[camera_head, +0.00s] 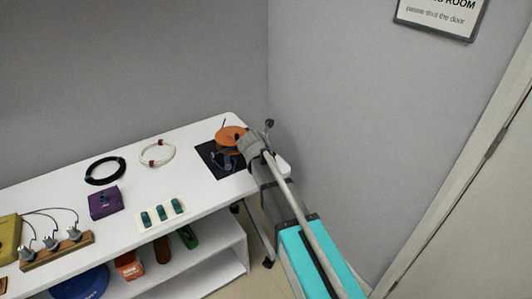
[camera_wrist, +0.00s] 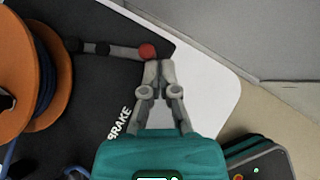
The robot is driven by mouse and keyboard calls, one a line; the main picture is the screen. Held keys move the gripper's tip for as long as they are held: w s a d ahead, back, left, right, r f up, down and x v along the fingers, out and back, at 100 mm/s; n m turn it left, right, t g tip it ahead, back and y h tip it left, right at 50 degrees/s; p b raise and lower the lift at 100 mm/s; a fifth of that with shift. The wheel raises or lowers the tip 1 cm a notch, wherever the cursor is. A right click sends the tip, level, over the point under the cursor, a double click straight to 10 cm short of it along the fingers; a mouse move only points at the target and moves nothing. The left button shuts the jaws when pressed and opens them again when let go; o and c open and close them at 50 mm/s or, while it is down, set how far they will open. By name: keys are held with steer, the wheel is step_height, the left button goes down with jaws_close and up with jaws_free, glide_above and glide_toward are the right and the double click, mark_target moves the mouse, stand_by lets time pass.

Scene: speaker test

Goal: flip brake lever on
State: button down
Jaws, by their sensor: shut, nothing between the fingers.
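The brake lever (camera_wrist: 118,50) is a short grey bar with dark bands and a red knob at its right end. It lies roughly level across the dark panel (camera_wrist: 88,90) in the wrist view, above the white word BRAKE. My gripper (camera_wrist: 158,66) is shut and empty. Its fingertips are just below and right of the red knob; I cannot tell whether they touch it. In the head view the dark panel (camera_head: 207,153) is at the table's right end, partly behind my arm, and the lever cannot be made out.
An orange spool (camera_wrist: 20,117) with blue cable stands left of the lever, close by. The white table (camera_head: 205,196) also holds a purple box (camera_head: 105,203), cable rings and green switches (camera_head: 162,213). Grey walls stand behind the table and to its right.

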steer(key=shift+a, duration=0.35)
steer(key=shift+a, duration=0.6)
stand_by(0.3)
